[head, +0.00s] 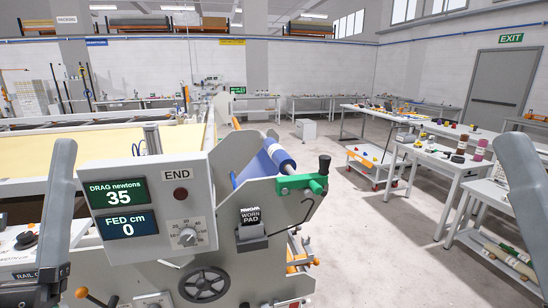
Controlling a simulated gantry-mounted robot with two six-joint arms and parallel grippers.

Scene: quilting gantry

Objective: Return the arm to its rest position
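A grey link of my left arm stands at the left edge of the head view, and a grey link of my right arm stands at the right edge. Neither gripper shows, so I cannot see whether they are open or hold anything. In front of me is the control panel (150,185) of the quilting machine, with displays reading DRAG newtons 35 and FED cm 0. It carries a dial (187,237) and an END lamp (181,193).
A holder labelled WORN PAD (250,231), a green clamp with a black knob (301,184) and a blue roll (268,160) are right of the panel. A handwheel (204,284) sits below. Tables (444,165) with small items stand at right; the floor (375,250) between is clear.

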